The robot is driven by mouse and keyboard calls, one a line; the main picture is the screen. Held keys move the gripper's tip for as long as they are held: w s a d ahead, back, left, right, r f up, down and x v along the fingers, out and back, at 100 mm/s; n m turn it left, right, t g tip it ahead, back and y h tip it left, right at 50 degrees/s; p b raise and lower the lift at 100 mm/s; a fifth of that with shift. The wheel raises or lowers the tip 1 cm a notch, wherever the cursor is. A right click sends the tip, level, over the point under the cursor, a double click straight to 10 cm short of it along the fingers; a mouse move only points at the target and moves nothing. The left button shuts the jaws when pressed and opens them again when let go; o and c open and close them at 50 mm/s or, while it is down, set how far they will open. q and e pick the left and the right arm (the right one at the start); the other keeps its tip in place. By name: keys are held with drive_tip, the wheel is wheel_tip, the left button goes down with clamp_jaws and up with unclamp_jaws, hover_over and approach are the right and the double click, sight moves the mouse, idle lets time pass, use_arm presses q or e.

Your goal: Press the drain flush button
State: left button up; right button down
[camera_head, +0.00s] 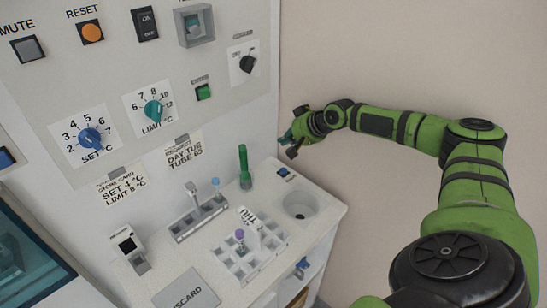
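A small blue button (283,172) on a dark label sits on the white counter, just behind the round drain basin (300,205). Its label is too small to read. My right gripper (288,143) is at the far right end of the panel, above and slightly beyond the blue button, and apart from it. My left gripper is not in view.
A tube rack (247,255) with a purple-capped tube is in front left, and a small grey stand (199,217) is further left. The wall panel (226,128) rises behind.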

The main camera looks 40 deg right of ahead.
drive_tip(key=b, duration=0.7)
hover_over(286, 171)
wheel_tip(286, 171, down, 8)
drive_tip(key=shift+w+r, duration=0.15)
drive_tip(key=shift+r, duration=0.05)
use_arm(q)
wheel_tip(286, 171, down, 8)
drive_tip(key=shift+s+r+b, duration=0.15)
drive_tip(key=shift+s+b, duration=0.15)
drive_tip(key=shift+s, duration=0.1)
use_arm(e)
drive_tip(key=shift+d+f, duration=0.1)
drive_tip(key=shift+f, duration=0.4)
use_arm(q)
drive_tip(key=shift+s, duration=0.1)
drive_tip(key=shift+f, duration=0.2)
use_arm(e)
drive_tip(key=shift+f, duration=0.4)
